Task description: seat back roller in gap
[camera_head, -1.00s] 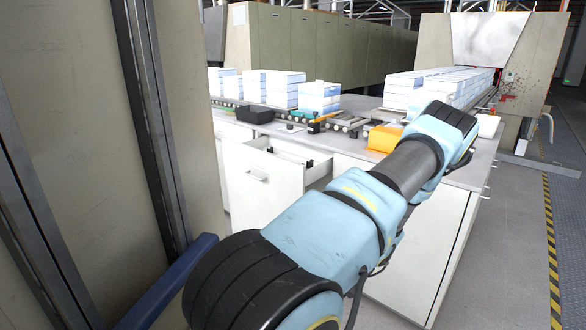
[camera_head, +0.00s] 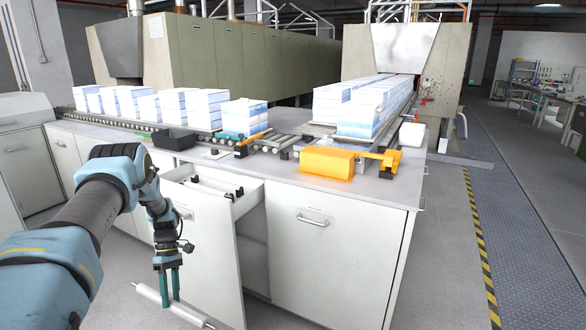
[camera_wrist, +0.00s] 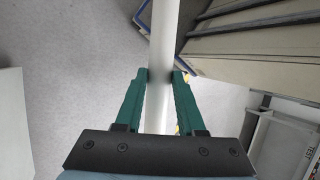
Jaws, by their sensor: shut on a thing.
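My gripper (camera_head: 169,288) points down in front of the white counter, low near the floor. Its green fingers are shut on a white roller (camera_head: 188,313), held roughly level and clear of the drawer. In the wrist view the roller (camera_wrist: 163,45) runs lengthwise between the fingertips (camera_wrist: 161,78). The roller conveyor (camera_head: 290,146) lies on the counter top, with metal rollers showing between the left stacks and the right stacks. I cannot make out clearly which opening there is the back gap.
An open drawer (camera_head: 212,190) juts from the counter beside my arm. White-blue stacks (camera_head: 243,117) stand on the conveyor. A black tray (camera_head: 174,139), an orange block (camera_head: 327,162) and an orange-and-black device (camera_head: 385,160) are on the counter. The floor at right is clear.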

